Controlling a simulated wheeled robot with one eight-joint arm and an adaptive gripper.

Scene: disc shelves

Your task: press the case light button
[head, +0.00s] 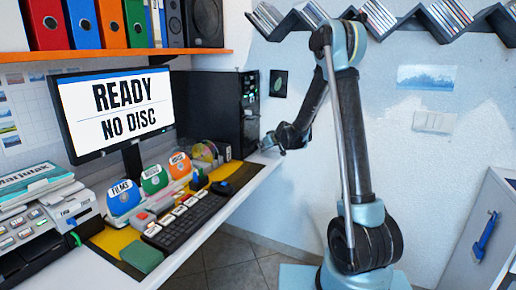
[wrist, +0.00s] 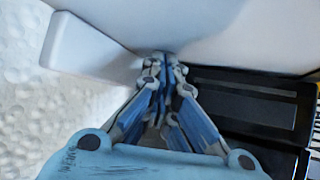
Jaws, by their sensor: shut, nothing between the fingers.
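The black computer case (head: 212,108) stands at the back end of the white desk, right of the monitor. Its narrow front shows small lit details, too small for me to tell which is the case light button. My gripper (head: 266,146) is low beside the front of the case, at the desk's end. I cannot tell if it touches anything. In the wrist view my gripper (wrist: 160,65) is shut and empty, its fingertips near a pale surface. A black panelled thing (wrist: 250,105), perhaps the case, shows to its right.
The monitor (head: 118,108) reads "READY NO DISC". Labelled discs (head: 123,197), a keyboard (head: 187,220) and a printer-like device (head: 35,232) cover the desk. A zigzag shelf (head: 385,18) hangs on the back wall. A white cabinet (head: 490,235) stands right. Floor shows between.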

